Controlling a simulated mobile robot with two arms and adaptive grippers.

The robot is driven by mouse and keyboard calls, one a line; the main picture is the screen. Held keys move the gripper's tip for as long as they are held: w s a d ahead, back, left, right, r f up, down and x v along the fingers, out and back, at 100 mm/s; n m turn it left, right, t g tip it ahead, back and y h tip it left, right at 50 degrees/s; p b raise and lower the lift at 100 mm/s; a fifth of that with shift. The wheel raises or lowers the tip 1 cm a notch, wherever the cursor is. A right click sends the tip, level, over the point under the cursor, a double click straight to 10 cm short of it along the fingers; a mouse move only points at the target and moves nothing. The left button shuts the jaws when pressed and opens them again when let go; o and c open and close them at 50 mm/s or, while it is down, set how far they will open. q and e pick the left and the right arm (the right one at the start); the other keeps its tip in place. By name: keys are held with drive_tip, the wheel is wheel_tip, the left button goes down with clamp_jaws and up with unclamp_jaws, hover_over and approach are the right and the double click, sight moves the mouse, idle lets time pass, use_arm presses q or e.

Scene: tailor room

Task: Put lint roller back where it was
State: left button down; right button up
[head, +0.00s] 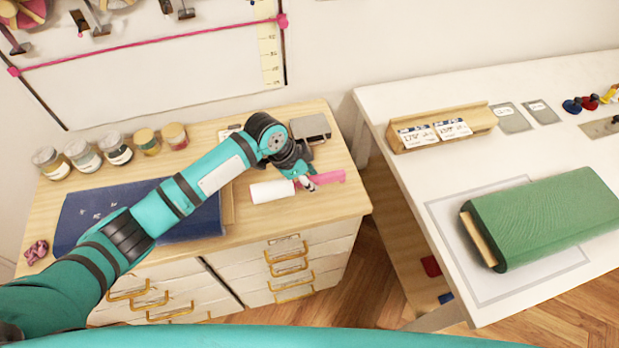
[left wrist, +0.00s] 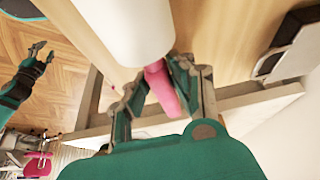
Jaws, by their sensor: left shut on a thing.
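The lint roller has a white roll (head: 272,191) and a pink handle (head: 330,178). It lies across the right part of the wooden cabinet top (head: 335,205), on or just above it; I cannot tell which. My left gripper (head: 306,183) is shut on the lint roller at the handle, near the roll. In the left wrist view the fingers (left wrist: 158,92) sit on both sides of the pink handle, with the white roll (left wrist: 125,30) beyond. My right gripper (left wrist: 44,52) shows only in the left wrist view, over the floor, empty with its fingers apart.
A grey box-like thing (head: 311,129) stands behind the roller. Dark blue folded cloth (head: 78,215) lies left, under my left arm. Several jars (head: 116,148) line the back. A white table (head: 400,180) with a green fabric bolt (head: 550,215) stands right, across a gap.

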drive_tip(key=shift+d, duration=0.35)
use_arm(q)
drive_tip(key=shift+f+b, duration=0.55)
drive_tip(key=shift+f, duration=0.7)
use_arm(e)
drive_tip(key=shift+a+f, duration=0.2)
drive_tip(key=shift+f, duration=0.3)
